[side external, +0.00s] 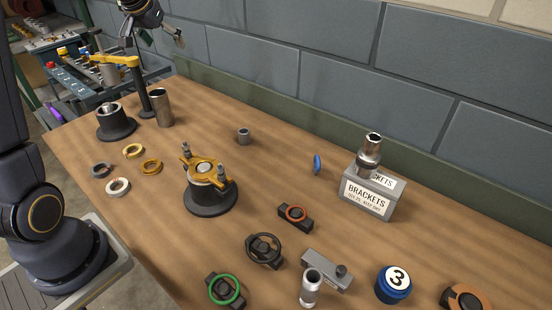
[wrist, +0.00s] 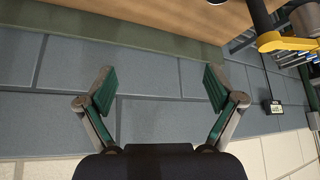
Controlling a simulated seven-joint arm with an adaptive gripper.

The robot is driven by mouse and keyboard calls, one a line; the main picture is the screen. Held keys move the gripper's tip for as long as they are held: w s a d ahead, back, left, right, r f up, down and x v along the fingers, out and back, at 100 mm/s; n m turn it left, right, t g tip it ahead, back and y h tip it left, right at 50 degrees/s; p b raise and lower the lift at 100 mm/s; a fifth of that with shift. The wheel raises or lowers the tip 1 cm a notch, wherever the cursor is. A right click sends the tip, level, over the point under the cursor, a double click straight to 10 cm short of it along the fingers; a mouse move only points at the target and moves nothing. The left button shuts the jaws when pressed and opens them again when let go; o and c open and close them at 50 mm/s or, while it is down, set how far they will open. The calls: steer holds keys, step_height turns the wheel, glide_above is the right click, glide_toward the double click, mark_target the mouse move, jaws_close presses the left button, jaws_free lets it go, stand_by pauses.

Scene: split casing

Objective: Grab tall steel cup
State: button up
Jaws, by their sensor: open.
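The tall steel cup (side external: 160,108) stands upright at the far left of the wooden table in the side view, beside a black post. My gripper (wrist: 160,85) is open and empty, its two green-padded fingers spread wide in the wrist view. In the side view my gripper (side external: 176,38) is high above the back edge of the table, above the cup and apart from it. The cup does not show clearly in the wrist view, which faces mostly the grey wall.
A black post with a yellow arm (side external: 100,58) stands close beside the cup; the yellow arm also shows in the wrist view (wrist: 285,43). A round black base (side external: 116,125) sits to the cup's left. A clamp fixture (side external: 208,185) and brackets box (side external: 368,195) stand farther right.

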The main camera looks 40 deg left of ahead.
mark_target(161, 106)
steer(key=s+a+f+n+g, duration=0.2)
steer(key=s+a+f, duration=0.2)
steer(key=a+f, duration=0.6)
steer(key=shift+x, duration=8.05)
steer(key=shift+s+d+f, duration=0.15)
steer(key=shift+s+d, duration=0.05)
steer(key=c, duration=1.3)
